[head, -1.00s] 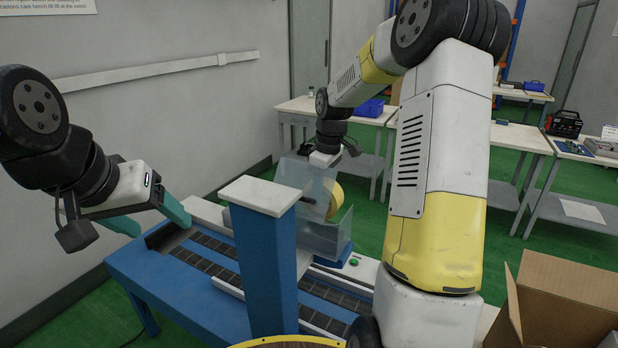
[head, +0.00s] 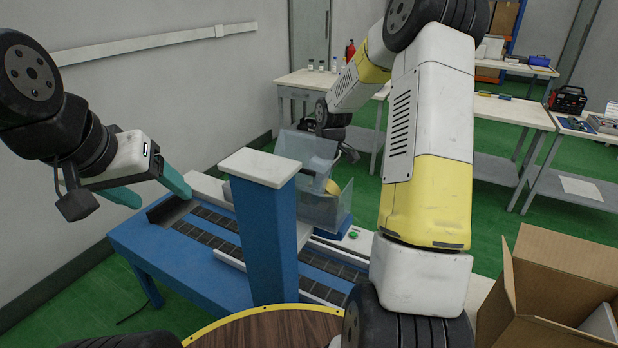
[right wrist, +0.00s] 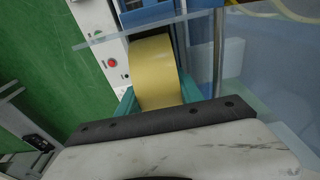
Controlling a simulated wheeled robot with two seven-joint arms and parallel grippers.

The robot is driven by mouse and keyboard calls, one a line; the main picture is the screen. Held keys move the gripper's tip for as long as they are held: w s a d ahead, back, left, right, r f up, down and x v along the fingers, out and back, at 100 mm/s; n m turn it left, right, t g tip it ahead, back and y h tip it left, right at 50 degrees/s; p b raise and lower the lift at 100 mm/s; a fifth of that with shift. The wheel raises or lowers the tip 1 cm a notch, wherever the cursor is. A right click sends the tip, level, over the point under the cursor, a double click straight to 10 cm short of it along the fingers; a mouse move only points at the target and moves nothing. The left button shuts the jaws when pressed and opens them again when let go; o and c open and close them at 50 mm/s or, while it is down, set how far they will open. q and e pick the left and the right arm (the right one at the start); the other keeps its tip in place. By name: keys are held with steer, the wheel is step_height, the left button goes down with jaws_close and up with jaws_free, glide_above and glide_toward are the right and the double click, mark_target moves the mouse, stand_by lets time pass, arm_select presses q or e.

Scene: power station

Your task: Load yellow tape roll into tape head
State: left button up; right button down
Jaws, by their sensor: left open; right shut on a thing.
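The yellow tape roll (right wrist: 154,68) is between the teal fingers of my right gripper (right wrist: 160,98), which is shut on it. In the head view the roll (head: 332,187) shows only partly, behind clear panels. The tape head, with clear guard panels (head: 325,212), stands on the blue conveyor machine behind a blue post (head: 265,240) with a white top. My right gripper is mostly hidden there by the panels; whether the roll touches its holder cannot be told. My left gripper (head: 155,190) is open and empty, left of the post above the conveyor's near end.
A red button (right wrist: 113,62) on a white panel lies beside the roll in the wrist view. An open cardboard box (head: 550,290) is at lower right. A round wood-topped surface (head: 270,330) is at the bottom.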

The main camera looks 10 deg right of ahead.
steer(key=c, duration=0.7)
jaws_free()
steer(key=shift+r, duration=7)
steer(key=shift+r, duration=0.1)
